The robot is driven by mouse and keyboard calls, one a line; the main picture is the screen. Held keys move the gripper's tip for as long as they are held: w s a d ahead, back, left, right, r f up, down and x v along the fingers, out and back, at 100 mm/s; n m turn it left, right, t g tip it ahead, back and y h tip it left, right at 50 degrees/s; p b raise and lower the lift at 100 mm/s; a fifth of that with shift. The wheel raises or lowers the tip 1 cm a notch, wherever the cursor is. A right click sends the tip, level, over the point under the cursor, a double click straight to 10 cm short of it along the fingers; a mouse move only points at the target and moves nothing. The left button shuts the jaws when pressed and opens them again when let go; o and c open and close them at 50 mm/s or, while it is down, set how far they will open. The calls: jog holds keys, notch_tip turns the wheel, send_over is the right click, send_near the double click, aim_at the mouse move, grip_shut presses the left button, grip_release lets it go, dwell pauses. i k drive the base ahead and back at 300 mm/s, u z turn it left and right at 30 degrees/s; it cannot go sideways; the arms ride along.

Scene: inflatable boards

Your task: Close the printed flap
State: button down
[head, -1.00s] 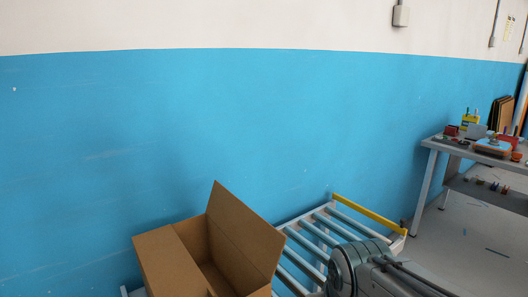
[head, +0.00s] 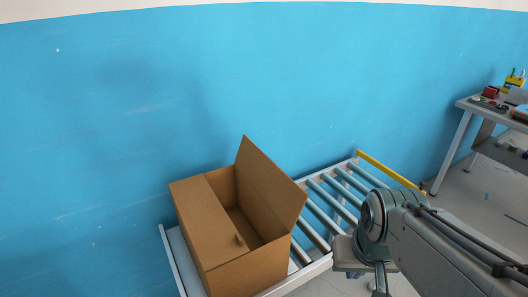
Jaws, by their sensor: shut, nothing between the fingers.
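An open brown cardboard box (head: 240,277) sits on a roller conveyor, low in the middle of the head view. One flap (head: 270,189) stands up and leans outward on its right side. Another flap (head: 205,215) lies flat over the left part of the opening. I see no print on either, so I cannot tell which is the printed flap. A small brown piece shows at the near edge of the opening. My arm comes in from the lower right, apart from the box. The fingers of my gripper do not show.
The conveyor's rollers (head: 325,208) are bare right of the box, with a yellow bar (head: 390,171) at the far end. A blue wall (head: 200,90) stands close behind. A workbench (head: 480,108) with small items stands at the far right.

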aim_at(285, 198)
jog(key=u, duration=3.55)
jog(key=k, duration=2.3)
jog(key=z, duration=1.5)
jog(key=i, duration=0.5)
jog(key=u, duration=0.05)
